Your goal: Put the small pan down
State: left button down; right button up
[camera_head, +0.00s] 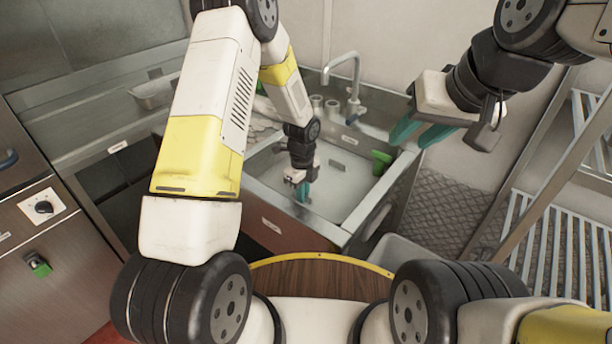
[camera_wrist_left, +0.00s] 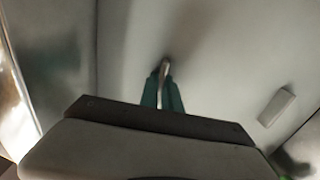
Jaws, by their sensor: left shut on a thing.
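My left gripper (camera_head: 302,192) reaches down into the sink (camera_head: 345,180), with its fingers low over the basin. In the left wrist view its teal fingers (camera_wrist_left: 163,90) are shut on a thin, shiny metal piece (camera_wrist_left: 165,68), which looks like the small pan's handle. The pan's body cannot be made out in either view, so whether it touches the basin floor cannot be told. My right gripper (camera_head: 408,142) is open and empty, in the air at the right of the sink.
A tap (camera_head: 343,70) stands at the sink's back edge, with several pale cups (camera_head: 325,104) beside it. A green piece (camera_head: 381,160) sits at the sink's right rim. A slatted rack (camera_head: 560,250) stands at right.

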pick_arm(q)
jog(key=c, duration=1.6)
grip_release()
jog(key=shift+o, duration=0.2)
notch_tip(320, 180, up, 21)
jog(key=s+a+n+t, duration=0.1)
jog(key=s+a+n, duration=0.15)
jog(key=n, duration=0.25)
jog(key=s+a+r+n+t+h, duration=0.1)
jog(key=s+a+r+n+t, duration=0.1)
jog(key=s+r+n, duration=0.6)
jog(key=s+a+r+n+t+h, duration=0.1)
jog(key=s+a+r+n+t, duration=0.2)
jog(key=s+r+n, duration=0.5)
jog(key=s+a+n, duration=0.1)
jog(key=s+n, duration=0.2)
jog(key=s, duration=0.1)
jog(key=shift+s+r, duration=0.15)
jog(key=shift+r, duration=0.1)
